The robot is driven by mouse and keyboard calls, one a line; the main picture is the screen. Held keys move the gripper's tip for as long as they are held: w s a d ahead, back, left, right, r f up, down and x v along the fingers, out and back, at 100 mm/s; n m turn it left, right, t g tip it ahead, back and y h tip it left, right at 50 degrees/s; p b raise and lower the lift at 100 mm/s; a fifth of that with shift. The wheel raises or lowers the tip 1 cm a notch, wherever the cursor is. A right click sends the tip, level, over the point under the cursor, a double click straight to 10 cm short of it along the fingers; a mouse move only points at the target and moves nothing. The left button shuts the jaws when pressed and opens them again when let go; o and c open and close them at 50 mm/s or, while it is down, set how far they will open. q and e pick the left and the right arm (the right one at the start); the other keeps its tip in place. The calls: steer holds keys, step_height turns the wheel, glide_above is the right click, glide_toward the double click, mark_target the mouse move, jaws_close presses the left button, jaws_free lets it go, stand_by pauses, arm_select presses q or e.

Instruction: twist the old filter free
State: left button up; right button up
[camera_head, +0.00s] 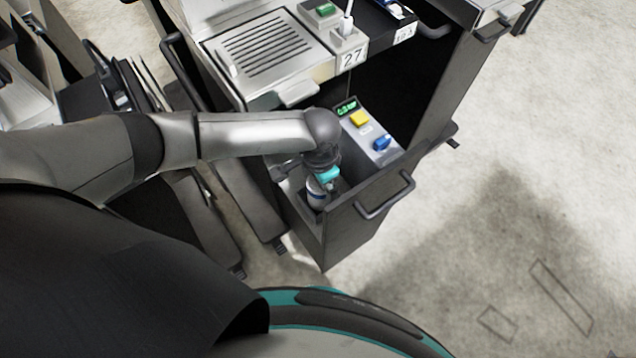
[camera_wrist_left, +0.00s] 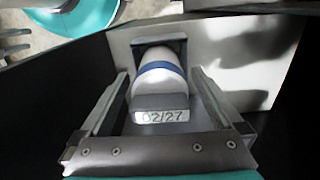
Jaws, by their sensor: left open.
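The old filter is a white and grey cylinder with a blue band (camera_wrist_left: 160,75), labelled "02/27", in the left wrist view. In the head view the filter (camera_head: 317,195) shows low in the open drawer, partly hidden under my left gripper. My left gripper (camera_head: 324,178) points down into the drawer above it. In the left wrist view the left gripper's two fingers (camera_wrist_left: 160,88) stand apart, one on each side of the filter, with a visible gap on the right side. Contact on the left side is hard to tell. My right gripper is not in view.
The dark pulled-out drawer (camera_head: 345,235) has a front handle (camera_head: 386,197). Inside, a grey panel carries a green display (camera_head: 346,107), a yellow button (camera_head: 359,118) and a blue knob (camera_head: 382,143). A dispenser with a slotted tray (camera_head: 262,48) and a "27" label stands behind. Floor to the right is clear.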

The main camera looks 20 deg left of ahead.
arm_select(q)
steer(key=shift+r, duration=0.1)
steer(key=shift+r, duration=0.3)
step_height(320, 180, up, 14)
steer(key=p, duration=0.5)
steer(key=shift+r, duration=0.2)
